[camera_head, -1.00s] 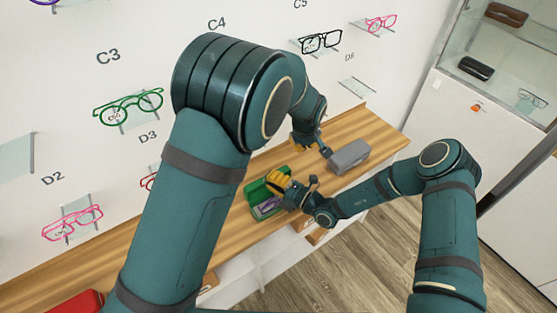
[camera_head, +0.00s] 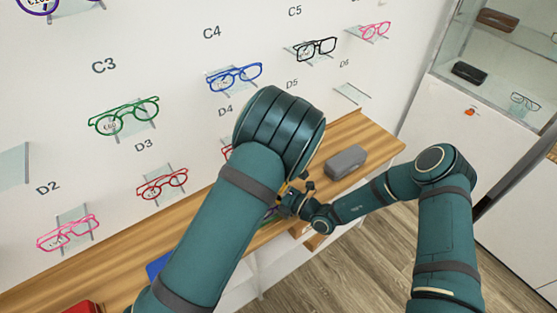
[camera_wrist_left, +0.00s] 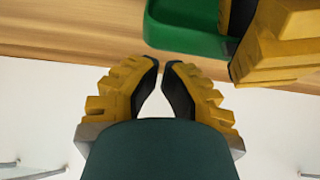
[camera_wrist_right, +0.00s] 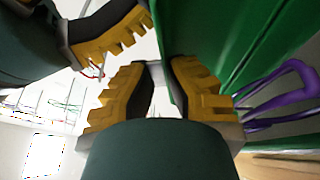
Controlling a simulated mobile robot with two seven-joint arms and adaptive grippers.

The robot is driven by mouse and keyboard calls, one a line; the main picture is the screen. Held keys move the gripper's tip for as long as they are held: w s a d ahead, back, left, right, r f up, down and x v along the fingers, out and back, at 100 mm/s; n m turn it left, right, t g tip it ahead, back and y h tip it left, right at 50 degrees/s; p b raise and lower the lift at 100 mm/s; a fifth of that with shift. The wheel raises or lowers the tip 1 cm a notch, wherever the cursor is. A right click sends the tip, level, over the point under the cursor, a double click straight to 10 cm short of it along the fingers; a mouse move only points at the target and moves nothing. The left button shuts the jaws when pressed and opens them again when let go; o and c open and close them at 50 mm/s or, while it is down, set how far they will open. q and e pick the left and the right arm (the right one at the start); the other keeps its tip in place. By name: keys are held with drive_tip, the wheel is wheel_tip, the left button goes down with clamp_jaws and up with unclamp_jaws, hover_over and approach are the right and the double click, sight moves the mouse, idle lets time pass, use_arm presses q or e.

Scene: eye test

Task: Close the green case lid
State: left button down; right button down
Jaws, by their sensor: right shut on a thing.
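The green case shows in the left wrist view (camera_wrist_left: 190,38) and stands open, with its lid raised in the right wrist view (camera_wrist_right: 245,35). Purple glasses (camera_wrist_right: 285,92) lie in the case. My right gripper (camera_wrist_right: 162,75) is shut on the lid's edge; it also shows at the upper right of the left wrist view (camera_wrist_left: 280,45). My left gripper (camera_wrist_left: 160,68) is empty with its fingertips together, beside the case, and its fingers show close to the right gripper in the right wrist view (camera_wrist_right: 108,35). In the head view my left arm hides most of the case.
The wooden counter (camera_head: 372,142) holds a grey case (camera_head: 346,161) to the right, a blue case (camera_head: 158,266) and a red case (camera_head: 82,307) to the left. Glasses hang on the wall behind. A glass cabinet (camera_head: 500,60) stands at the far right.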

use_arm(q)
drive_tip(key=shift+w+a+f, duration=0.15)
drive_tip(key=shift+w+f, duration=0.05)
drive_tip(key=shift+f, duration=0.45)
drive_tip(key=shift+s+d+r, duration=0.1)
drive_tip(key=shift+s+d, duration=0.35)
drive_tip(key=shift+s, duration=0.15)
use_arm(e)
drive_tip(key=c, duration=1)
unclamp_jaws()
